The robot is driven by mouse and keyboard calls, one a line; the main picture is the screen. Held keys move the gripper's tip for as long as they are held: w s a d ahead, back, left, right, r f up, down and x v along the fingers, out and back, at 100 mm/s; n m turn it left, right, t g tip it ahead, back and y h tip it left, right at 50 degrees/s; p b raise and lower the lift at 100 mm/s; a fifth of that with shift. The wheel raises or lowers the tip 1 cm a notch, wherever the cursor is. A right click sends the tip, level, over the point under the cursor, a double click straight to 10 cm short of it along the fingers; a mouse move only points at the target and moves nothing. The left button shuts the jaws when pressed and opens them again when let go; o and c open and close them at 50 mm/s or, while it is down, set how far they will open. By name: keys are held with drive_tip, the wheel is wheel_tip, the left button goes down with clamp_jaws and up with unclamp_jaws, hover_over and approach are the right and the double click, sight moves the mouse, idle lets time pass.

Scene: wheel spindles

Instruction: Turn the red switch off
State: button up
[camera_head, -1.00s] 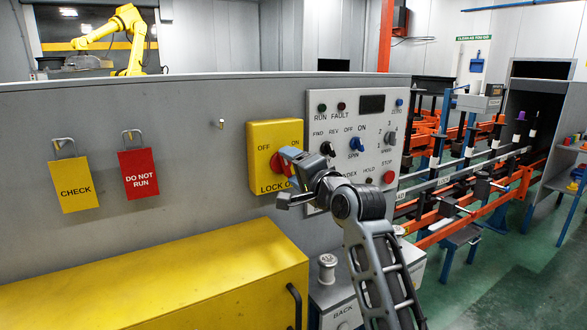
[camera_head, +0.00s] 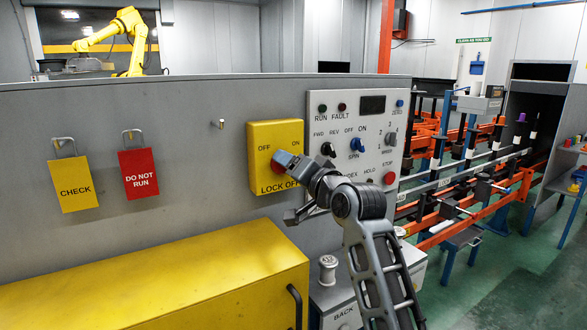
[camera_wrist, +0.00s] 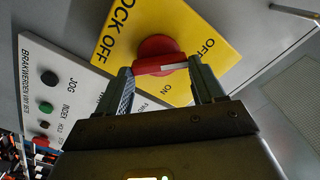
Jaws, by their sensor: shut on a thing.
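The red switch (camera_head: 277,167) is a round knob with a raised bar on a yellow plate (camera_head: 262,135) marked OFF, ON and LOCK OFF. My gripper (camera_head: 286,170) is at it and partly hides it in the head view. In the wrist view the red switch (camera_wrist: 157,47) shows clearly. The two fingers of my gripper (camera_wrist: 162,72) are shut on the ends of its bar. A white mark on the bar points roughly toward the OFF label.
A grey control panel (camera_head: 350,107) with buttons and knobs is just right of the plate, close to my wrist. A yellow cabinet (camera_head: 170,285) stands below. CHECK (camera_head: 75,185) and DO NOT RUN (camera_head: 139,172) tags hang at left.

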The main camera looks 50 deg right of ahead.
drive_tip(key=shift+f, duration=0.15)
drive_tip(key=o, duration=1)
drive_tip(key=shift+o, duration=0.2)
drive_tip(key=b+v, duration=0.1)
drive_tip(key=v, duration=0.6)
drive_tip(key=shift+s, duration=0.4)
drive_tip(key=shift+a, duration=0.15)
